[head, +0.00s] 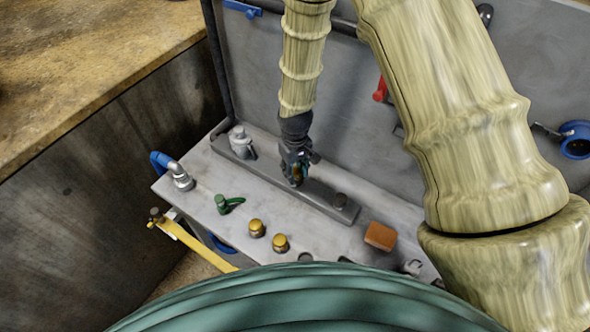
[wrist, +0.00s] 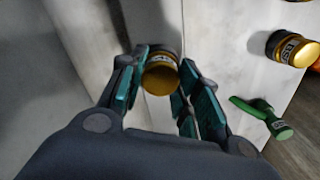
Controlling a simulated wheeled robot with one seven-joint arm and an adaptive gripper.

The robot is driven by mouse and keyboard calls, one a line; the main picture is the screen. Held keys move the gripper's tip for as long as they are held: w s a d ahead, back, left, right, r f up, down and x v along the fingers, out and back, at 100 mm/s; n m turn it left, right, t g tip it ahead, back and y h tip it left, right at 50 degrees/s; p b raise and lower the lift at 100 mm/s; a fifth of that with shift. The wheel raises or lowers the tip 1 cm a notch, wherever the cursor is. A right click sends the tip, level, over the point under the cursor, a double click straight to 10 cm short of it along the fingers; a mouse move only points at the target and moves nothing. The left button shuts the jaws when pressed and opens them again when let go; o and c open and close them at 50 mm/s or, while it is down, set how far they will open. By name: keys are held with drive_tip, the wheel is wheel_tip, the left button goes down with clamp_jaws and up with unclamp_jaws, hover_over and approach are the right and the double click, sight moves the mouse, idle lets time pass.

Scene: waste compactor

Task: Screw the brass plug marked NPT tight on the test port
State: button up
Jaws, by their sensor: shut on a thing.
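My gripper (head: 297,178) is over the long grey bar (head: 325,200) on the compactor's top, pointing down. In the wrist view my gripper (wrist: 160,88) has its teal-padded fingers on both sides of a brass plug (wrist: 161,78). The plug's pale label is too small to read. In the head view the fingers mostly cover this plug. The test port beneath it is hidden, so I cannot tell whether the plug is seated or how far it is threaded.
Two other brass plugs (head: 257,228) stand in front of the bar; one (wrist: 290,48) reads BSP. A green-handled valve (head: 228,204) is left of them. A grey fitting (head: 240,142) and a dark stub (head: 340,201) flank my gripper. An orange block (head: 380,236) lies right.

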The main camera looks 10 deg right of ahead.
drive_tip(key=o, duration=1.2)
drive_tip(key=shift+c, duration=0.4)
drive_tip(key=n, duration=0.4)
drive_tip(key=shift+n+p, duration=0.3)
drive_tip(key=shift+n, duration=0.1)
drive_tip(key=n, duration=0.5)
drive_tip(key=shift+p, duration=0.4)
drive_tip(key=n+p, duration=0.1)
drive_tip(key=n, duration=0.2)
drive_tip(key=shift+r, duration=0.1)
drive_tip(key=n, duration=0.2)
drive_tip(key=shift+n, duration=0.3)
drive_tip(key=n, duration=0.5)
